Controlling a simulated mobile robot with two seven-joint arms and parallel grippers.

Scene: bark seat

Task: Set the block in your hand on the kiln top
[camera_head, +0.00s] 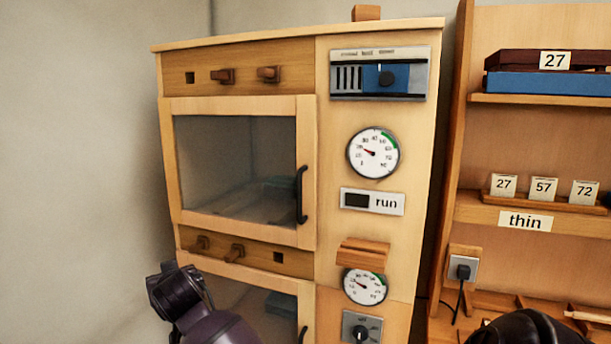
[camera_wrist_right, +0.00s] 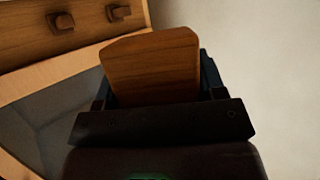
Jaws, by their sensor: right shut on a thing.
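The kiln (camera_head: 308,120) is a tall pale wood cabinet with glass doors, and its flat top (camera_head: 230,40) shows only as a thin edge. My right gripper (camera_head: 170,284) is low in front of the kiln's left side, well below the top. In the right wrist view it is shut on a brown wooden block (camera_wrist_right: 152,66), with the kiln's knobbed panel beyond and to the left. The block is hidden in the head view. My left gripper is not in view.
A small wooden piece (camera_head: 366,13) stands on the kiln top toward the right. A black handle (camera_head: 301,194) sticks out from the upper door. A shelf unit (camera_head: 520,98) stands close on the right; a bare wall (camera_head: 80,150) is on the left.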

